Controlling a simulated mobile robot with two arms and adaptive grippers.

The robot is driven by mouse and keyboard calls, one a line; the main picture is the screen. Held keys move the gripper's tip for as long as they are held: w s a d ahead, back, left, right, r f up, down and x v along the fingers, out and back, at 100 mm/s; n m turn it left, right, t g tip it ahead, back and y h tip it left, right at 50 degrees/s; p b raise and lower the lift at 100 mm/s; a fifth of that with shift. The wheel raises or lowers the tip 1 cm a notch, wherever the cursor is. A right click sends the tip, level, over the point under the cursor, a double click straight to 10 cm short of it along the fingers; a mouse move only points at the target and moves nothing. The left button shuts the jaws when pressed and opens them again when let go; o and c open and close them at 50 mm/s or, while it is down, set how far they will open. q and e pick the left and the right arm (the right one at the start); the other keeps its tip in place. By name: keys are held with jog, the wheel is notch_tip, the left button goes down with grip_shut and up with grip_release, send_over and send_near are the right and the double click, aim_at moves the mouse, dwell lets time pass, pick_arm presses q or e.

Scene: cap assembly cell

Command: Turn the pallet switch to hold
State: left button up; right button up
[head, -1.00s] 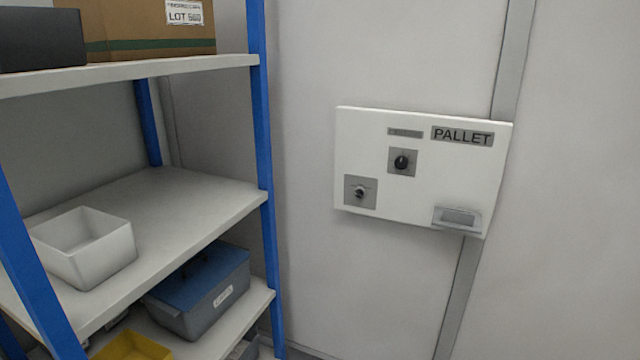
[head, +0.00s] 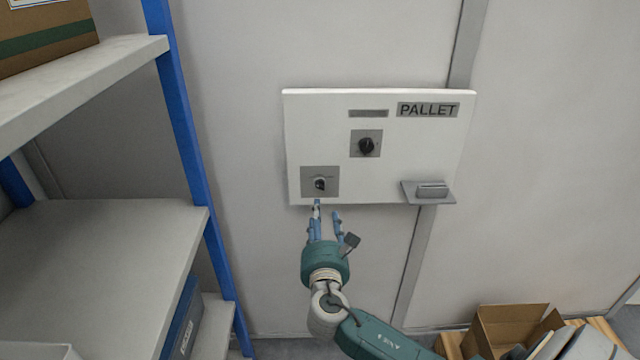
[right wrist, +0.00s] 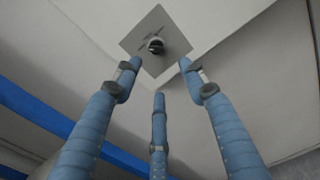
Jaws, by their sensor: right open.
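A white panel marked PALLET (head: 430,140) is on the wall in the head view. It carries a black rotary switch (head: 366,146) on a grey plate near its middle. My right gripper (head: 326,208) is open and empty just below the lower-left switch. In the right wrist view its three blue fingers (right wrist: 158,80) are spread and point at a knob (right wrist: 155,45) on a grey diamond-looking plate, apart from it. The switch markings are too small to read. My left gripper is not in view.
A grey holder (head: 430,192) sticks out at the panel's lower right. A shelf rack with a blue post (head: 185,130) stands at left. An open cardboard box (head: 510,330) is at the lower right. The wall around the panel is clear.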

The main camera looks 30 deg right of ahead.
aim_at(320, 187)
jog(key=x, duration=0.3)
jog(key=r+p+x, duration=0.1)
jog(key=x, duration=0.5)
jog(key=shift+w+d+r+p, duration=0.2)
jog(key=shift+w+d+p, duration=0.05)
jog(key=shift+w+p, duration=0.05)
jog(key=shift+w+d+f, duration=0.1)
jog(key=shift+w+d, duration=0.1)
jog(key=shift+w, duration=0.3)
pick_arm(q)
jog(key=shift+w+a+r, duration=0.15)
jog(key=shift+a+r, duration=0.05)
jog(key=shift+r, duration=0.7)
pick_arm(e)
grip_shut()
